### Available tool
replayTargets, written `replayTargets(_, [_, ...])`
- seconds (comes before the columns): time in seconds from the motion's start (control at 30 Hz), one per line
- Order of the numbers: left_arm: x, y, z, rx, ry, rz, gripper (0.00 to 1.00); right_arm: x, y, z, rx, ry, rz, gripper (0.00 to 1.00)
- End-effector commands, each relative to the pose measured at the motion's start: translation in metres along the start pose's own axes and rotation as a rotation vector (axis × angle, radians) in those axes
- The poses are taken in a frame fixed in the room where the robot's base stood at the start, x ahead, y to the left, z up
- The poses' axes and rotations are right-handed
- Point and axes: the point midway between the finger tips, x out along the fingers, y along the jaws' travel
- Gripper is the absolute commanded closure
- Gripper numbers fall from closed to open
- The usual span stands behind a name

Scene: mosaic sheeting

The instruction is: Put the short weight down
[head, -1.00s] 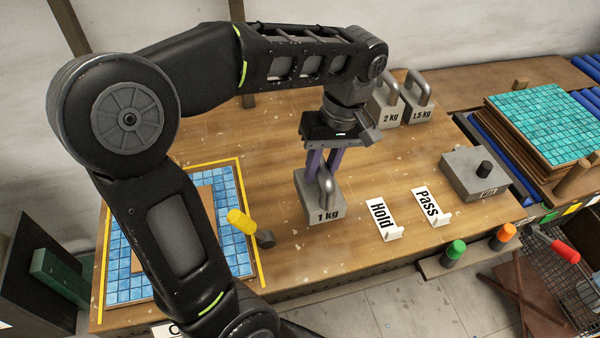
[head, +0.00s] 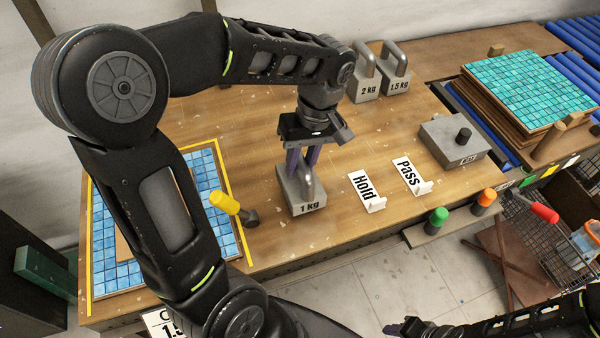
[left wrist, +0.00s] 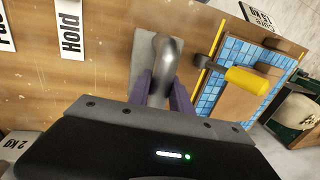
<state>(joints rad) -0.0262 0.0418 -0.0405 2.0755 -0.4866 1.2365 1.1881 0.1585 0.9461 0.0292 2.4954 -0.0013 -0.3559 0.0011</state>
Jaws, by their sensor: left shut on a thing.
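The grey 1 kg weight (head: 302,202) is upright over the middle of the wooden bench. Its base is at or just above the bench top; I cannot tell if it touches. My left gripper (head: 302,172) points down with its purple fingers shut on the weight's looped handle. In the left wrist view the handle (left wrist: 163,62) stands between the fingertips (left wrist: 162,92), and part of the block shows behind it. At the lower right of the head view, my right gripper (head: 406,327) shows only partly, clear of the bench, with its jaws unclear.
A yellow-handled hammer (head: 226,203) lies left of the weight, by the blue mosaic sheet (head: 205,170). The Hold sign (head: 366,192) and Pass sign (head: 411,176) stand to the right. The 2 kg (head: 362,88) and 1.5 kg (head: 396,84) weights stand behind. Bare bench lies around the weight.

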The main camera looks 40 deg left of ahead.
Motion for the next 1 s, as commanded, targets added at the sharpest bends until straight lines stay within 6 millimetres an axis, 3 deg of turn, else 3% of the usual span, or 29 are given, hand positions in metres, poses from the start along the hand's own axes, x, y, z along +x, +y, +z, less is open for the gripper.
replayTargets(0.4, [0.034,0.007,0.0,0.001,0.0,0.001,1.0,-0.001,-0.001,0.0,0.0,0.0,0.0,0.64])
replayTargets(0.83, [0.04,0.008,0.0,0.0,0.002,0.002,1.0,0.003,0.001,0.0,0.0,0.0,0.0,0.64])
replayTargets(0.87, [0.04,0.008,0.0,0.001,0.0,0.001,0.73,0.002,0.001,0.0,0.0,0.0,0.0,0.64])
replayTargets(1.0, [0.039,0.008,0.0,0.001,0.0,0.0,0.62,0.002,0.001,0.0,0.0,0.0,0.0,0.64])
